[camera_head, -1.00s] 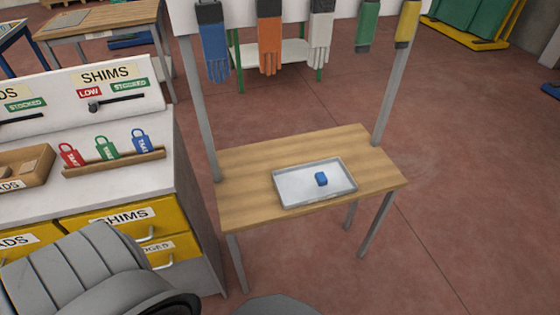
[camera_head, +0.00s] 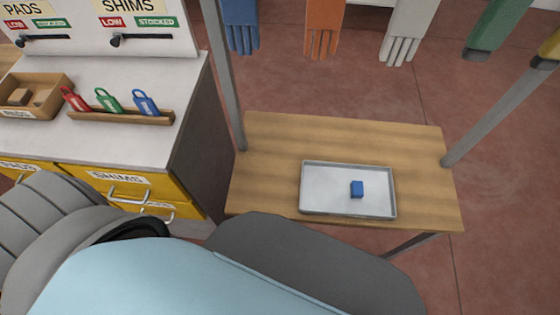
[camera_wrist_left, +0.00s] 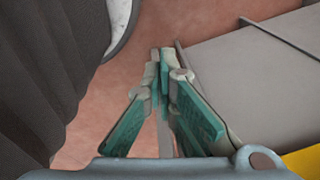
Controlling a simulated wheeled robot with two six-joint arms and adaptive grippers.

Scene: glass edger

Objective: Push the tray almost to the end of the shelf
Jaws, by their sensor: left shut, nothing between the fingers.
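The tray (camera_head: 325,208) is a shallow grey metal tray with a raised rim. In the head view it lies on the wooden shelf (camera_head: 280,150), near the front edge and right of the middle. My left gripper (camera_wrist_left: 165,55) shows only in the left wrist view. Its teal-padded fingers are together at the tips with nothing between them, over the reddish floor and away from the tray. My right gripper is not in view.
Posts (camera_head: 226,85) rise at both ends of the shelf, with several gloves (camera_head: 323,28) hanging above. A white-topped cabinet (camera_head: 60,140) with yellow drawers stands close on the left, carrying a parts box (camera_head: 55,105) and colored tags. The shelf is bare left of the tray.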

